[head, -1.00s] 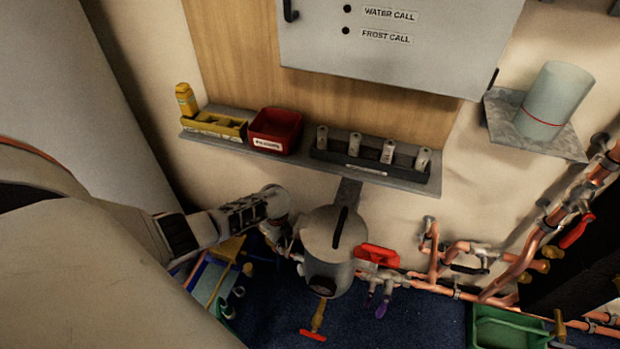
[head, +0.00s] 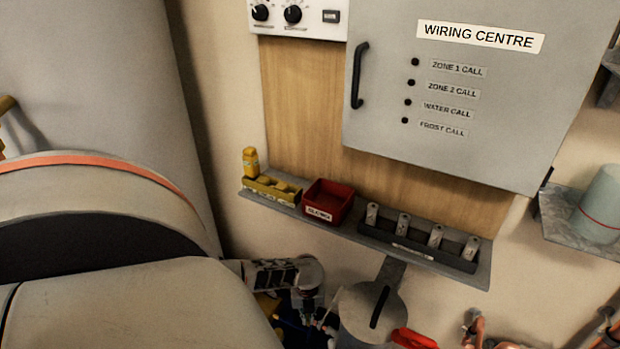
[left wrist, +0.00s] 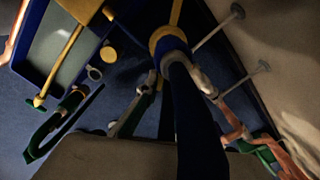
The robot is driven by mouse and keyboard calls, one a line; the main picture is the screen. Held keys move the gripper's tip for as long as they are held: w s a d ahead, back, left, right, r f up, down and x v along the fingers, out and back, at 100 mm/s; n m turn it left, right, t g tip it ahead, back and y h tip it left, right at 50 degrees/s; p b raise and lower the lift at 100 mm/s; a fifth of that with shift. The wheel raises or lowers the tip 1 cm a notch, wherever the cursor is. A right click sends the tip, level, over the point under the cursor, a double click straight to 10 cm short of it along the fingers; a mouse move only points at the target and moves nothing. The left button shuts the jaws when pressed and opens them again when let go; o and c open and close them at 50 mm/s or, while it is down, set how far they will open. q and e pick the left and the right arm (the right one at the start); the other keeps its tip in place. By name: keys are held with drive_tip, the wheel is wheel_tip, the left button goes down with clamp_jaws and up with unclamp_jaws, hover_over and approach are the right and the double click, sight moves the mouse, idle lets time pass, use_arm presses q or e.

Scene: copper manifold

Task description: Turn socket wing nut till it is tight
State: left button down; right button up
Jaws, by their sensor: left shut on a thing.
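My left gripper (head: 322,326) is low in the head view, just left of a grey round-lidded vessel (head: 368,318). Its fingertips are hard to make out there. In the left wrist view my left gripper (left wrist: 172,75) is shut on a blue-and-yellow part (left wrist: 168,45), a round collar with a dark bar running down toward the camera. The picture is dark, and I cannot tell for sure whether this part is the socket wing nut or how tightly it sits. My right gripper is in neither view.
A shelf (head: 482,272) above the vessel holds a yellow tray (head: 273,190), a red bin (head: 328,202) and a black rack (head: 418,246). A grey wiring cabinet (head: 470,80) is on the wall. A blue-edged tray (left wrist: 40,75) and other tools show in the wrist view.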

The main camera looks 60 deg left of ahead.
use_arm(q)
drive_tip(key=shift+s+f, duration=0.1)
drive_tip(key=c, duration=2.2)
unclamp_jaws()
wheel_tip(320, 180, up, 12)
drive_tip(key=shift+r, duration=0.1)
